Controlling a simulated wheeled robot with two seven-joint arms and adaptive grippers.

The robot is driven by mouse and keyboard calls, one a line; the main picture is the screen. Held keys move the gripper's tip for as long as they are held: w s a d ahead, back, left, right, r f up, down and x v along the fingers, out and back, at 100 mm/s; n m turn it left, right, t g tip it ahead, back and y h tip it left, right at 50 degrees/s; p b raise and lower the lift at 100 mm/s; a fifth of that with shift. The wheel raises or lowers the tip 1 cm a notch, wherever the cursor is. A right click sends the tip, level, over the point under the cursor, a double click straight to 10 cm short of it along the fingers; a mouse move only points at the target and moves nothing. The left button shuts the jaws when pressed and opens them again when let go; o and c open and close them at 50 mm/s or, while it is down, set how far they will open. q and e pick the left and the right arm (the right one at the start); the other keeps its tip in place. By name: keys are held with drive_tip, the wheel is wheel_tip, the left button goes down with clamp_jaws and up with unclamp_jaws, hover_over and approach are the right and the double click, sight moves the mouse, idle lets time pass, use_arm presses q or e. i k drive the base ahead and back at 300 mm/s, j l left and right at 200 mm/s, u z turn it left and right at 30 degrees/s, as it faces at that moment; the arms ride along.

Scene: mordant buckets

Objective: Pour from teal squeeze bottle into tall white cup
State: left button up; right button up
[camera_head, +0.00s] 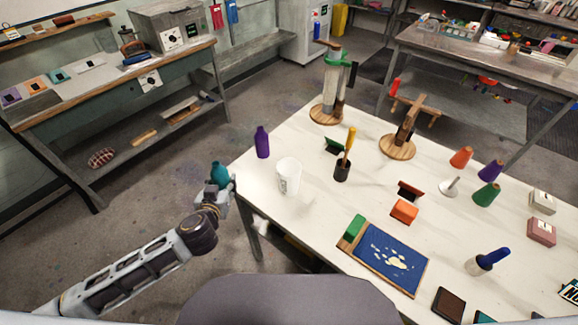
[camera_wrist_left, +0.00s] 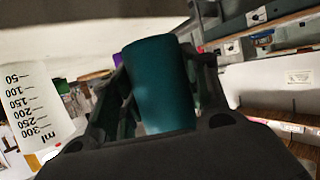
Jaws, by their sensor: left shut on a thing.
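The teal squeeze bottle (camera_head: 219,172) is in my left gripper (camera_head: 221,186), which is shut on it. In the wrist view the teal bottle body (camera_wrist_left: 160,85) sits between the fingers; I cannot make out its nozzle. In the head view the bottle is just off the table's left edge, left of the tall white cup (camera_head: 288,176) and apart from it. The cup stands upright on the table. It also shows at the left of the wrist view (camera_wrist_left: 32,108), with its ml scale upside down. My right gripper is not in view.
A purple bottle (camera_head: 262,142) stands behind and left of the cup on the white table (camera_head: 310,218). A dark holder with a yellow-handled tool (camera_head: 346,150) stands to the cup's right. A green block (camera_head: 354,228) and a blue-faced board (camera_head: 388,258) lie in front.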

sight(288, 169)
drive_tip(key=k+j+z, duration=0.4)
drive_tip(key=j, duration=0.3)
drive_tip(key=k+j+z, duration=0.4)
drive_tip(key=j, duration=0.25)
drive_tip(key=k+j+z, duration=0.4)
drive_tip(key=k+j, duration=0.1)
